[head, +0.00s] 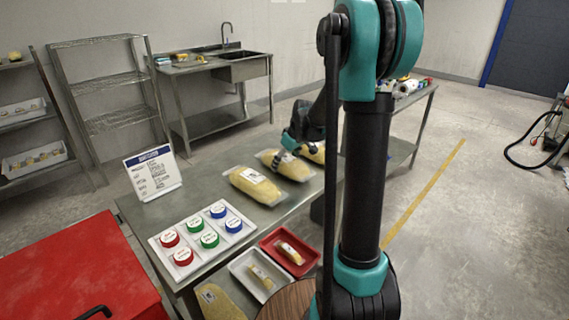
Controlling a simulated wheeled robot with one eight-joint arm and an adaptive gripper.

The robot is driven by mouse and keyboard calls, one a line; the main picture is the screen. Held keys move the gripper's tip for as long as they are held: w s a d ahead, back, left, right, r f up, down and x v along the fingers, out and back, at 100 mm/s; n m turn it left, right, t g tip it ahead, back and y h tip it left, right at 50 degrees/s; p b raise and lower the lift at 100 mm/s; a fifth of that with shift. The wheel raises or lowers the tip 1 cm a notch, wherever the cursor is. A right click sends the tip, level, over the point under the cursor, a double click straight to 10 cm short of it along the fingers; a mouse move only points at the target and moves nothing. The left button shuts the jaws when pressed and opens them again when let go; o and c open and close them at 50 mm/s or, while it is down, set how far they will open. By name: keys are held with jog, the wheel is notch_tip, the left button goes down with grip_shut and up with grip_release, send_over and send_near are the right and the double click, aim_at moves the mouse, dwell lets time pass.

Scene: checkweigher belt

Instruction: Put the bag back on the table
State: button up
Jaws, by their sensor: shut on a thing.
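My gripper (279,156) is at the far part of the steel table (205,185), shut on a clear bag of yellow contents (292,170) with a white label. It grips the bag near its upper middle. I cannot tell whether this bag touches the table or is slightly above it. A similar yellow bag (254,186) lies flat on the table just nearer and to the left. Another yellow bag (315,153) is behind the gripper, partly hidden by my arm.
A sign (153,174) stands at the table's left. A white board with red, green and blue capped pucks (202,239), a white tray (241,270) and a red tray (303,266) holding small packs are nearer. A red cabinet (75,275) is lower left. My arm blocks the right side.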

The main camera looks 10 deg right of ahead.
jog(key=shift+f, duration=0.15)
jog(key=o, duration=1.8)
jog(key=v, duration=1.2)
jog(key=s+f+m+h, duration=0.1)
jog(key=s+f+m, duration=0.1)
jog(key=s+f, duration=0.3)
jog(key=s+d+f+m, duration=0.1)
jog(key=s+f, duration=0.4)
jog(key=s, duration=0.8)
jog(key=s+f+m+h, duration=0.1)
jog(key=s+f+m, duration=0.3)
jog(key=s, duration=0.4)
jog(key=shift+s+d+f+t+h, duration=0.2)
jog(key=shift+s+f+t+h, duration=0.15)
jog(key=shift+f, duration=0.55)
